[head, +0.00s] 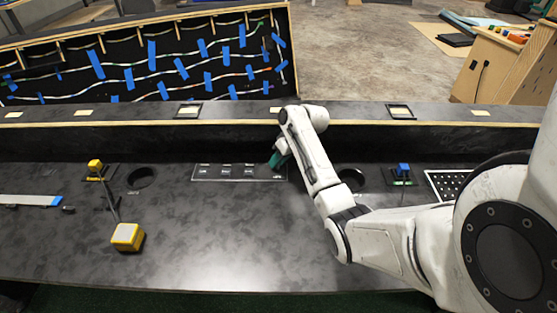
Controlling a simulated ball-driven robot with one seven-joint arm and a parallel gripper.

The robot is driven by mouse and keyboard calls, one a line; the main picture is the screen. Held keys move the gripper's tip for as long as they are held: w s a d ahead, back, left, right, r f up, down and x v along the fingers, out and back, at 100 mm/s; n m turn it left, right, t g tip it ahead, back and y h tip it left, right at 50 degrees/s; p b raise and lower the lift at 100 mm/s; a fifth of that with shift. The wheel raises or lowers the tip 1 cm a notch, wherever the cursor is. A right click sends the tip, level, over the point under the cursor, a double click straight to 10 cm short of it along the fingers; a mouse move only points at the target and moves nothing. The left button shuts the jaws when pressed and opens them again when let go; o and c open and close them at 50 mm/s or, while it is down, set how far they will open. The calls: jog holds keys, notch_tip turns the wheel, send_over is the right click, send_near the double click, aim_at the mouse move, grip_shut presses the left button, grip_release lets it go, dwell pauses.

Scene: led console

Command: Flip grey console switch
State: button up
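A dark grey switch panel (215,177) is set in the black console top (200,240), near the raised back ledge. Several small light grey marks or switches (226,171) sit in a row on it, too small to tell which way they are set. My gripper (275,161), with a teal part showing, is at the right end of the panel, over or just behind it. I cannot tell whether it touches the panel. My own arm hides most of the gripper, so its opening does not show. The panel's right end is close to my arm.
A yellow-topped control (95,166) stands left and a blue-topped one (403,170) right. Round holes (141,178) flank the panel. The raised ledge (230,112) runs behind. The front middle is clear.

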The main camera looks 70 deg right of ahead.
aim_at(278, 175)
grip_shut()
jog(key=shift+a+h, duration=0.15)
jog(key=shift+h, duration=0.15)
jog(key=shift+s+a+r+h+p, duration=0.1)
jog(key=shift+a+h+p, duration=0.1)
jog(key=shift+h+p, duration=0.2)
jog(key=shift+s+a+n+t+h, duration=0.15)
jog(key=shift+a+n+t+h, duration=0.3)
jog(key=shift+t+h, duration=0.4)
jog(key=h+b, duration=0.1)
jog(key=t+h+b, duration=0.1)
jog(key=a+n+h+b, duration=0.1)
jog(key=shift+s+f+t+h+b, duration=0.3)
jog(key=shift+f+t+h+b, duration=0.05)
jog(key=shift+b, duration=0.05)
jog(key=shift+a+r+n+t+h+b, duration=0.15)
jog(key=shift+n+t+h+b, duration=0.15)
jog(key=shift+h+b, duration=0.25)
grip_release()
